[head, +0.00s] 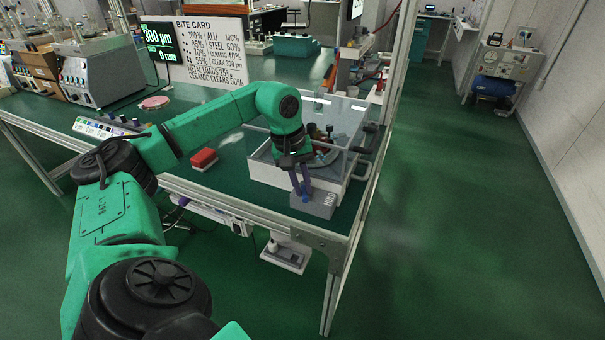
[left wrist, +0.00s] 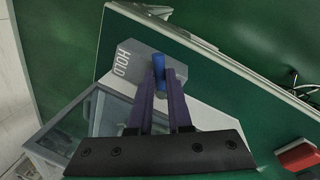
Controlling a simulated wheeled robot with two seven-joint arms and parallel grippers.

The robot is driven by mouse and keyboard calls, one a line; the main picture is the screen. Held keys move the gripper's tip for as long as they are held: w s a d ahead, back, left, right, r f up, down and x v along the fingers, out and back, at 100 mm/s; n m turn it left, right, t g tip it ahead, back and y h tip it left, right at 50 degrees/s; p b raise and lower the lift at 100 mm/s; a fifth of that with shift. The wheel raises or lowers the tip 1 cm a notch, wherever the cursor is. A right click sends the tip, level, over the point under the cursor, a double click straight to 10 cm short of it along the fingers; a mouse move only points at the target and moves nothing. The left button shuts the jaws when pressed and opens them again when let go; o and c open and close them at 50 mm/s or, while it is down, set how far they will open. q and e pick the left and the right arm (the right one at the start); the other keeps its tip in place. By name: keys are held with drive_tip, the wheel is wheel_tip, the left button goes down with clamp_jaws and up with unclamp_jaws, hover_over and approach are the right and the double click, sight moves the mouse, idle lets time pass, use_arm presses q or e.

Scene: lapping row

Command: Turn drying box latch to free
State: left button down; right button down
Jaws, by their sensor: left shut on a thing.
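The drying box (head: 262,173) is a white-walled box with a clear cover, near the bench's right corner. Its latch block (head: 318,207) is grey, at the box's front right, and is marked HOLD. The latch block also shows in the left wrist view (left wrist: 132,62). A blue latch handle (left wrist: 159,68) stands against the block. My left gripper (head: 301,188) reaches down to it, and its purple fingers (left wrist: 165,80) are shut on the blue handle. The fingers hide part of the handle. The word FREE is not visible. My right gripper is not in view.
A red block (head: 204,158) lies on the green bench (head: 232,146) left of the box. A metal rail (head: 361,150) stands at the box's right. The bench edge runs close in front of the latch. Open floor (head: 450,220) lies to the right.

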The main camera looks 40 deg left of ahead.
use_arm(q)
drive_tip(key=c, duration=1.1)
unclamp_jaws()
drive_tip(key=shift+r, duration=0.1)
drive_tip(key=r+p, duration=0.1)
drive_tip(key=r, duration=0.3)
drive_tip(key=s+a+r, duration=0.1)
drive_tip(key=r, duration=0.4)
drive_tip(key=s+a+r+p, duration=0.1)
drive_tip(key=r, duration=0.4)
drive_tip(key=shift+s+r+p, duration=0.1)
drive_tip(key=shift+s+p, duration=0.05)
drive_tip(key=shift+p, duration=0.2)
